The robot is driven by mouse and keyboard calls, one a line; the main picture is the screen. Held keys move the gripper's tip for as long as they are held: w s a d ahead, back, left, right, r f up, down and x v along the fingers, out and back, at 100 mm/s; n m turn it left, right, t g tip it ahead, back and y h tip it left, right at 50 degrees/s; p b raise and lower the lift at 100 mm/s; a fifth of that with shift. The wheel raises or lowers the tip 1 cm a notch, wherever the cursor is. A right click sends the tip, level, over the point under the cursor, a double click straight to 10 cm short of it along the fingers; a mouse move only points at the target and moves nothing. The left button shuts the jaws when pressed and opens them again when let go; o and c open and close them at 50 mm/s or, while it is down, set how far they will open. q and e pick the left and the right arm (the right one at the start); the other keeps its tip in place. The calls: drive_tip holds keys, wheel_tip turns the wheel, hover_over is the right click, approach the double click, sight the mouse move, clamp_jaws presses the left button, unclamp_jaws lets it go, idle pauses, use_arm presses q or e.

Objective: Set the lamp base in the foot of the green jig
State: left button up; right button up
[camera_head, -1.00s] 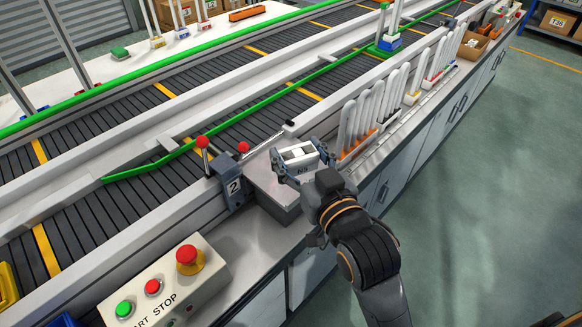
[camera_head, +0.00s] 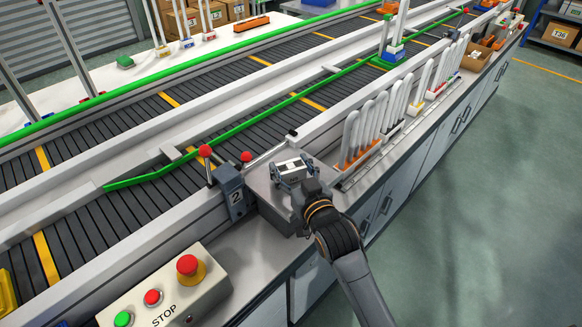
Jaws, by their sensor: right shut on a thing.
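My right gripper (camera_head: 292,170) is shut on a small white block with dark markings, which looks like the lamp base (camera_head: 291,166). It is at the grey box (camera_head: 266,188) on the near bench edge; I cannot tell whether the block touches the box top. A green fixture (camera_head: 384,64), perhaps the green jig, sits on the conveyor at upper right. It carries a blue-and-white block and upright white tubes. Whether its foot is free is too small to tell. My left gripper is not in view.
A rack of white U-shaped tubes (camera_head: 368,130) stands close right of my right gripper. A lever post marked 2 (camera_head: 231,190) with red knobs stands to its left. A start/stop box (camera_head: 165,290) is at lower left. The near conveyor (camera_head: 150,205) is mostly clear.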

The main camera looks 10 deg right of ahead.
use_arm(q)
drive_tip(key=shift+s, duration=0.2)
use_arm(e)
drive_tip(key=shift+f, duration=0.2)
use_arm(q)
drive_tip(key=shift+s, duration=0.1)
use_arm(e)
drive_tip(key=o, duration=1.3)
drive_tip(key=shift+c, duration=0.2)
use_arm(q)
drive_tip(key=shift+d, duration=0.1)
use_arm(e)
drive_tip(key=shift+r, duration=0.15)
